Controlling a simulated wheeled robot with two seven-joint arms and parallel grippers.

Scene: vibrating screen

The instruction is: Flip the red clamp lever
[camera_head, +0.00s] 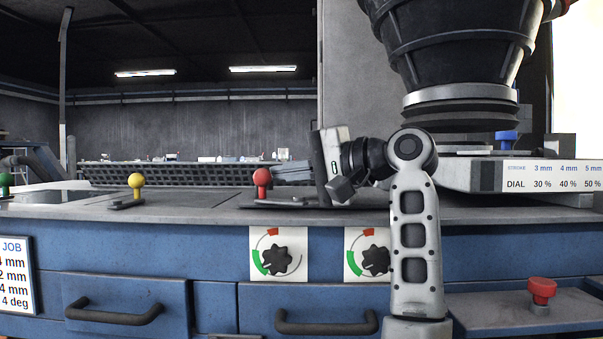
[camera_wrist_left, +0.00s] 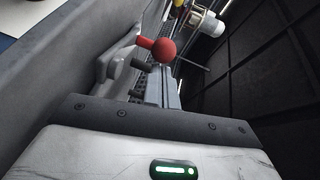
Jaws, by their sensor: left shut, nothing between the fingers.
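The red clamp lever (camera_head: 262,177) has a round red ball knob and stands upright on a dark base plate on the grey deck, in the middle of the head view. In the left wrist view its red knob (camera_wrist_left: 163,50) shows just beyond the fingertips. My left gripper (camera_head: 280,172) points left, its fingers shut and empty, with the tips right beside the knob. I cannot tell whether they touch it. The shut fingers also show in the left wrist view (camera_wrist_left: 162,88). Part of the base plate is hidden behind the gripper. My right gripper is not in view.
A yellow-knobbed lever (camera_head: 136,181) and a green one (camera_head: 5,181) stand further left on the deck. A large black funnel (camera_head: 455,45) hangs at right above a blue knob (camera_head: 507,137). Two black dials (camera_head: 277,261) and drawer handles are on the blue front. A red button (camera_head: 541,290) sits lower right.

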